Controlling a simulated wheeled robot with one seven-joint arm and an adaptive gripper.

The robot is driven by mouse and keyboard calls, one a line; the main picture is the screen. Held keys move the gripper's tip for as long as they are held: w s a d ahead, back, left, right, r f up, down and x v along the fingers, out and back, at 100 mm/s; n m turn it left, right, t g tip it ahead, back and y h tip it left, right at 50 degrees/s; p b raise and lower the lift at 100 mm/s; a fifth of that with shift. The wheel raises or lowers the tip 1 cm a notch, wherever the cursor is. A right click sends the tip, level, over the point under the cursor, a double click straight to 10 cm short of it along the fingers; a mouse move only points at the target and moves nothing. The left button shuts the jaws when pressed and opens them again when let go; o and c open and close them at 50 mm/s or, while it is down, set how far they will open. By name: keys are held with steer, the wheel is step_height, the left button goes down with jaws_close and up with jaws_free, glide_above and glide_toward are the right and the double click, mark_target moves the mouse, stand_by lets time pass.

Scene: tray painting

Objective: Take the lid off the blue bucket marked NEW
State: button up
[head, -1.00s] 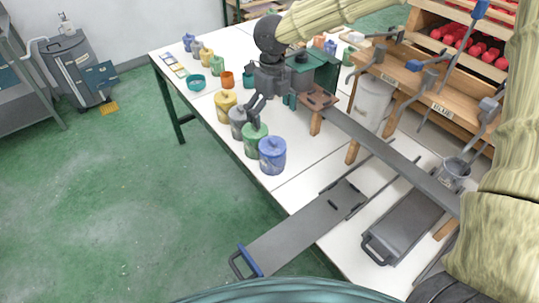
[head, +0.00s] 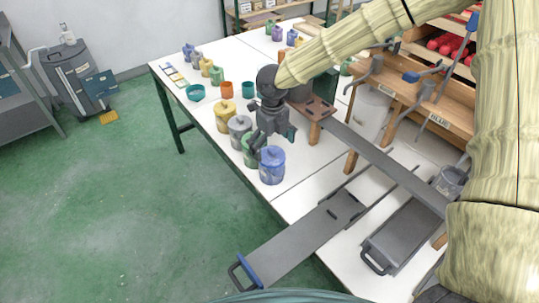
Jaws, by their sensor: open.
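The blue bucket (head: 272,172) stands upright at the near left edge of the white table, at the front end of a row of lidded buckets. Its blue lid is on it. Dark marks show on its side, but I cannot read them. My gripper (head: 268,147) is open and empty, pointing down just above and behind the blue bucket's lid. I cannot tell whether a finger touches the lid. The gripper partly hides the green bucket (head: 248,152) beside it.
A grey bucket (head: 239,132) and a yellow bucket (head: 226,117) stand farther back in the row. A long grey metal rail (head: 385,165) on wooden supports runs to the right. A flat grey tray (head: 300,240) with a blue-ended handle overhangs the front edge.

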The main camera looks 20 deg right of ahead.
mark_target(272, 154)
steer(key=shift+f, duration=1.3)
steer(key=c, duration=0.9)
steer(key=shift+c, duration=1.4)
steer(key=shift+s, duration=0.1)
